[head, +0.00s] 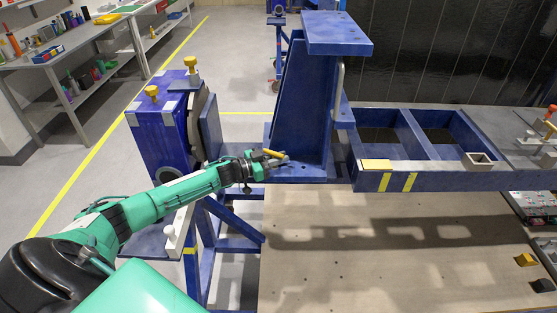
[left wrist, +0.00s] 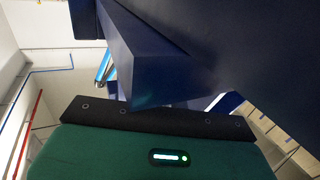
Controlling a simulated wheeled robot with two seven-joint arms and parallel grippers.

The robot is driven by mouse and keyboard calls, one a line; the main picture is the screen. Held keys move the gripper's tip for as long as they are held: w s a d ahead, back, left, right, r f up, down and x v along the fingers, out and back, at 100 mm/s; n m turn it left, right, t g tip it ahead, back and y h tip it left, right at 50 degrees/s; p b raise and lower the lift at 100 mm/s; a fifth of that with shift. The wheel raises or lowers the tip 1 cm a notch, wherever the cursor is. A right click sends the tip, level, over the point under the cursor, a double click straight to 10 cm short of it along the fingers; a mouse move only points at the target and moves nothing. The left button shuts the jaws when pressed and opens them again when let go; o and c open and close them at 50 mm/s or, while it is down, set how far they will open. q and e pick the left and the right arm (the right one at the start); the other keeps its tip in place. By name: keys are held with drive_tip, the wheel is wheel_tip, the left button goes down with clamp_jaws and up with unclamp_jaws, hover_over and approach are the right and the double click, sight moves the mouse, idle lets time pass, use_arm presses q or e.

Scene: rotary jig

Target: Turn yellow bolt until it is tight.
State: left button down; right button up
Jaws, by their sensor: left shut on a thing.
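The yellow bolt (head: 272,154) shows as a short, slanted yellow bar at the base of the tall blue bracket (head: 304,105) in the head view. My left gripper (head: 276,161) reaches in from the left and is shut on the yellow bolt, low against the bracket's foot. The gripper covers part of the bolt, so its seating is hidden. In the left wrist view, blue metal (left wrist: 160,60) fills much of the picture, and neither the bolt nor the fingertips can be made out. My right gripper is not in view.
A blue frame (head: 440,180) extends right from the bracket. A wooden board (head: 400,280) lies below. A grey workbench (head: 75,55) with tools is far left.

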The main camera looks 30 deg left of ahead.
use_arm(q)
drive_tip(key=shift+m+g+h+b, duration=0.3)
drive_tip(key=shift+m+g+h, duration=0.1)
drive_tip(key=shift+h, duration=0.1)
idle(1.4)
drive_tip(key=shift+d, duration=0.1)
idle(0.9)
drive_tip(key=c, duration=1.5)
unclamp_jaws()
drive_tip(key=shift+s, duration=0.1)
drive_tip(key=shift+s+a+f, duration=0.1)
drive_tip(key=shift+s+a, duration=0.15)
drive_tip(key=shift+a, duration=0.05)
drive_tip(key=shift+b+v, duration=1.6)
drive_tip(key=shift+v, duration=4.85)
drive_tip(key=shift+c, duration=0.2)
